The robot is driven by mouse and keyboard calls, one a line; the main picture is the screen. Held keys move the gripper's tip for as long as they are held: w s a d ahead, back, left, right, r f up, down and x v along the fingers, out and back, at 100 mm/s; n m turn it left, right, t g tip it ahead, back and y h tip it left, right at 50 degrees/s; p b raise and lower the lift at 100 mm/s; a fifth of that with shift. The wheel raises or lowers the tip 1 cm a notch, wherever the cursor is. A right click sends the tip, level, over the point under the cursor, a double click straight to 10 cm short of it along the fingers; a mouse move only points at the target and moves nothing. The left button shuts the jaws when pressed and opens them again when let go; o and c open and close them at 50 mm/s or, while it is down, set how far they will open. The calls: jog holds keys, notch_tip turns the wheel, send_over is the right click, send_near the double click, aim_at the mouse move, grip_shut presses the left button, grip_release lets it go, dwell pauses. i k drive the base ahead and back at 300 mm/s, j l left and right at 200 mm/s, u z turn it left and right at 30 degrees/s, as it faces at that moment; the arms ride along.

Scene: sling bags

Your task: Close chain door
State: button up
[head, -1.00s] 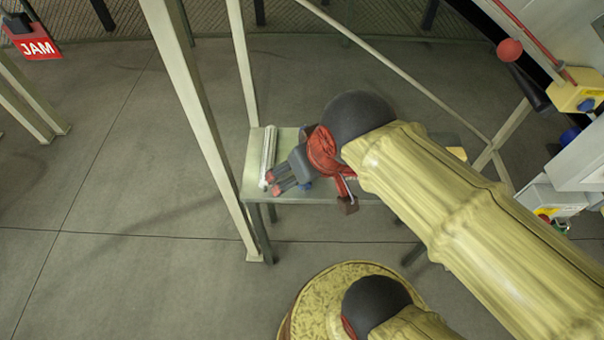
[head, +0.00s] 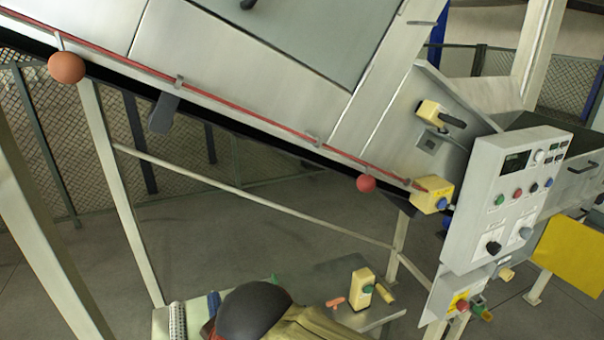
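A long, tilted grey machine housing (head: 215,62) fills the upper part of the head view. A greenish-grey panel (head: 310,32) is set in it, with a dark handle (head: 248,3) at the top edge. I cannot tell for certain which panel is the chain door, nor whether it is fully shut. To the right, a grey side plate (head: 425,85) carries a yellow block with a black lever (head: 440,113). My arm shows only as a dark rounded joint and yellow cover at the bottom. My gripper's fingers are not in view.
A control box (head: 510,195) with buttons stands at the right. A red cord with red balls (head: 67,67) runs along the housing's lower edge. Frame posts stand at the left.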

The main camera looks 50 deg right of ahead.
aim_at(571, 249)
jog(key=k+l, duration=0.5)
jog(key=l, duration=0.3)
jog(key=k+l+u, duration=0.1)
jog(key=k+l, duration=0.45)
jog(key=l, duration=0.3)
jog(key=k+l, duration=0.55)
jog(key=l, duration=0.2)
jog(key=k+l+u, duration=0.1)
jog(key=k+l, duration=0.45)
jog(key=l, duration=0.25)
jog(key=k+l, duration=0.75)
jog(key=l, duration=0.3)
jog(key=k+l, duration=0.2)
jog(key=l, duration=0.2)
jog(key=k+l+u, duration=0.1)
jog(key=l, duration=0.35)
jog(key=k+l, duration=0.25)
jog(key=l, duration=0.15)
jog(key=k+l, duration=0.15)
jog(key=l, duration=0.25)
jog(key=k+l+u, duration=0.1)
jog(key=l, duration=0.35)
jog(key=k+l, duration=0.5)
jog(key=l, duration=0.3)
